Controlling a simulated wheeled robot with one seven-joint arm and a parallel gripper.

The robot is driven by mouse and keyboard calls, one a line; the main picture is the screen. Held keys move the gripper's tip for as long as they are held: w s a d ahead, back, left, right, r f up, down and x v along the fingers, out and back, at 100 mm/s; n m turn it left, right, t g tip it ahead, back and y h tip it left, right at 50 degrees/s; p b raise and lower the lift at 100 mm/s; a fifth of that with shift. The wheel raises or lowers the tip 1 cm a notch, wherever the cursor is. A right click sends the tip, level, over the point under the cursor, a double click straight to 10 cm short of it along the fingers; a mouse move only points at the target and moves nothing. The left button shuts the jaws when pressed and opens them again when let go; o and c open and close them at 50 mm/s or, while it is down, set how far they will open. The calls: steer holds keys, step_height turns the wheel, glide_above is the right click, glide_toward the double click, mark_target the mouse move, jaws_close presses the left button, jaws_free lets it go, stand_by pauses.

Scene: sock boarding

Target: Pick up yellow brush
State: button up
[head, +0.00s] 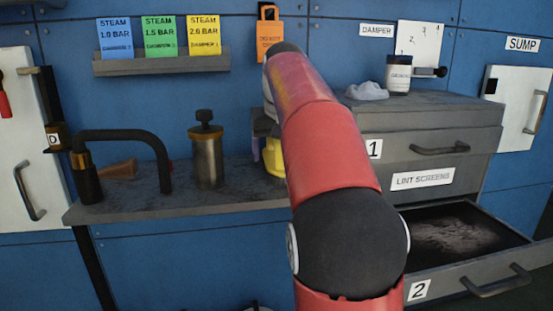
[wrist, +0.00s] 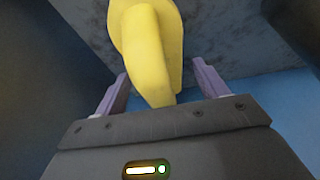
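The yellow brush (wrist: 150,55) fills the upper middle of the wrist view, its handle pointing down between my fingers. My gripper (wrist: 160,82) is open, with one purple finger on each side of the handle and a visible gap at the right finger. In the head view a small part of the yellow brush (head: 274,157) shows on the grey shelf (head: 240,193), just left of my red arm.
A brass-topped canister (head: 208,155) and a black bent pipe handle (head: 125,135) stand on the shelf to the left. A grey drawer cabinet (head: 440,118) stands at the right, with its lower drawer (head: 482,280) pulled open. A jar (head: 398,76) and a pale cloth (head: 366,91) sit on top.

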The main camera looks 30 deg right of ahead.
steer(key=c, duration=0.9)
steer(key=shift+r, duration=0.1)
steer(key=shift+c, duration=0.2)
step_height(320, 180, up, 8)
steer(key=p, duration=0.3)
steer(key=shift+r, duration=0.9)
steer(key=o, duration=0.4)
steer(key=shift+c, duration=1.3)
